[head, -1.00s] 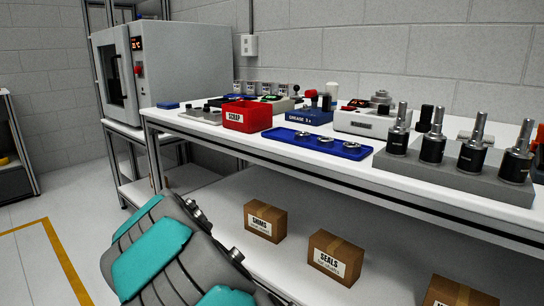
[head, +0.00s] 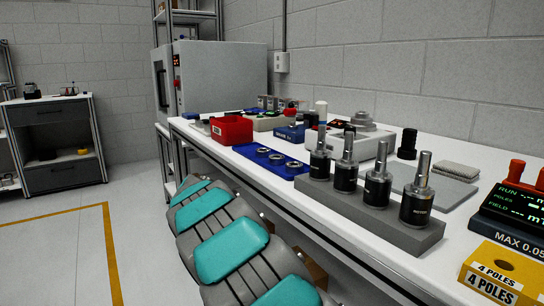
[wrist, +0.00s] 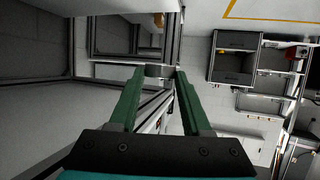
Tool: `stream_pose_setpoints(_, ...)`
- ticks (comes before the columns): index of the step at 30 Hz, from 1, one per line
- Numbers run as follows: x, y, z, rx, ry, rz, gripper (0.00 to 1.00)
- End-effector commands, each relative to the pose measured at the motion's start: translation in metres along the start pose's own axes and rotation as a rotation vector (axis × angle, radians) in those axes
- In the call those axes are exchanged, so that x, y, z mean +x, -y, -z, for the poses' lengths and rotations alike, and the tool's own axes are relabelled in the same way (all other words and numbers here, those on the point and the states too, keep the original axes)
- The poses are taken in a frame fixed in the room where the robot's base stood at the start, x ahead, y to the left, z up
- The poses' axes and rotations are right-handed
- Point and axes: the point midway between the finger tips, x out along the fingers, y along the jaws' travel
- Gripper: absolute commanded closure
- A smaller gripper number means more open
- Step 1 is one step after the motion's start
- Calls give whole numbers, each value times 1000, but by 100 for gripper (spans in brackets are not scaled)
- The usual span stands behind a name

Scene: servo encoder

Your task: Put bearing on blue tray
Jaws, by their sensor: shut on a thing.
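The blue tray (head: 247,153) lies on the white workbench, left of the grey block of motors in the head view. Several small metal ring parts, such as this one (head: 276,158), sit in a row on it. In the wrist view my gripper (wrist: 160,74) has its green fingers closed on a small grey round piece, apparently the bearing (wrist: 160,70), at their tips. It is held in the air, away from the tray. The tray does not show in the wrist view, and my gripper is not visible in the head view.
A red scrap bin (head: 231,130) stands behind the tray. A grey block (head: 395,222) with several upright motors is on its right. A yellow box (head: 495,275) and a dark meter (head: 515,222) are at the near right. My arm runs along the bench's front edge.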

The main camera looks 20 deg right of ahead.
Motion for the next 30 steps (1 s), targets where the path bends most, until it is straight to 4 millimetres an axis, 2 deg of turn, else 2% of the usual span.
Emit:
stream_pose_setpoints(1, -3, 15, 20, 9, -5, -6, 100)
stream_pose_setpoints(2, -5, 21, 31, 14, -8, -15, 100)
stream_pose_setpoints(6, -14, 35, 70, 40, -4, -80, 100)
stream_pose_setpoints(9, -25, 41, 98, 62, -7, -129, 100)
stream_pose_setpoints(15, -51, 42, 141, 109, -5, -243, 100)
stream_pose_setpoints(22, -83, 33, 171, 161, -3, -371, 100)
stream_pose_setpoints(30, -106, 23, 182, 194, -1, -457, 100)
